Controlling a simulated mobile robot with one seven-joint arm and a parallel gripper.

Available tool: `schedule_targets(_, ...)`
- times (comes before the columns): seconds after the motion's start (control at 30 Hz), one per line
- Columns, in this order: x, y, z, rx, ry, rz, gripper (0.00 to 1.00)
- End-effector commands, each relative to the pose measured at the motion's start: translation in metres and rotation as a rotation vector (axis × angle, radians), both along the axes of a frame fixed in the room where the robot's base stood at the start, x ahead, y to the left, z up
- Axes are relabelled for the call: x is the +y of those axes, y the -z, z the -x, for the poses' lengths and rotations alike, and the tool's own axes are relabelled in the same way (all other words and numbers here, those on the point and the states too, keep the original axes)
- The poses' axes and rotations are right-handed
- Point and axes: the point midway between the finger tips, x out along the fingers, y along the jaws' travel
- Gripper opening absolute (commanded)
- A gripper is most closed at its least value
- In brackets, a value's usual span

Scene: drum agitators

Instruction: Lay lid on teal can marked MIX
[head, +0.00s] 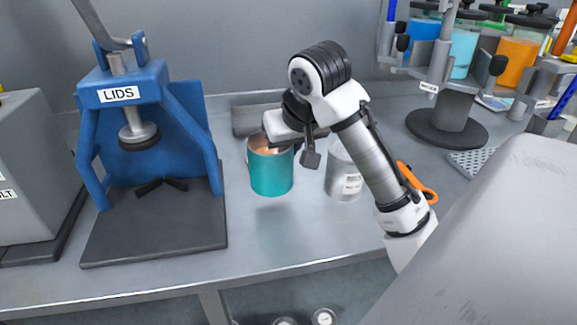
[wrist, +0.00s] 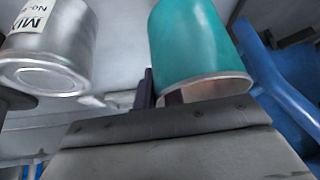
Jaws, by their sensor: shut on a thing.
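The teal can (head: 271,174) is upright with its top open and a peach-coloured inside. My gripper (head: 284,146) is at its rim. In the wrist view the teal can (wrist: 195,45) appears inverted, with one dark finger outside its wall and the other inside, so my gripper (wrist: 163,92) is shut on its wall. A faint shadow below suggests the can is slightly off the bench, but I cannot be sure. No label shows on its visible side. A silver can (head: 345,178) stands to its right; its label reads MIX in the wrist view (wrist: 42,45). I see no loose lid.
A blue press (head: 118,88) labelled LIDS stands on a dark base plate (head: 160,235) at left. A grey box (head: 32,165) is at far left. An orange-handled thing (head: 418,183) lies behind my arm. Containers of coloured liquid (head: 520,50) stand back right. The front bench is clear.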

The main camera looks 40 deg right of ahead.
Motion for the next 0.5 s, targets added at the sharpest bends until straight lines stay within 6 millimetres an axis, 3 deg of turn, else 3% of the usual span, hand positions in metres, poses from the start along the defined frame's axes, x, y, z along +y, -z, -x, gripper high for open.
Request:
schedule_targets(0.37,0.0,0.039,0.001,-0.001,0.0,-0.001,0.0)
schedule_targets(0.5,0.0,0.044,0.0,-0.001,0.001,0.0,0.0)
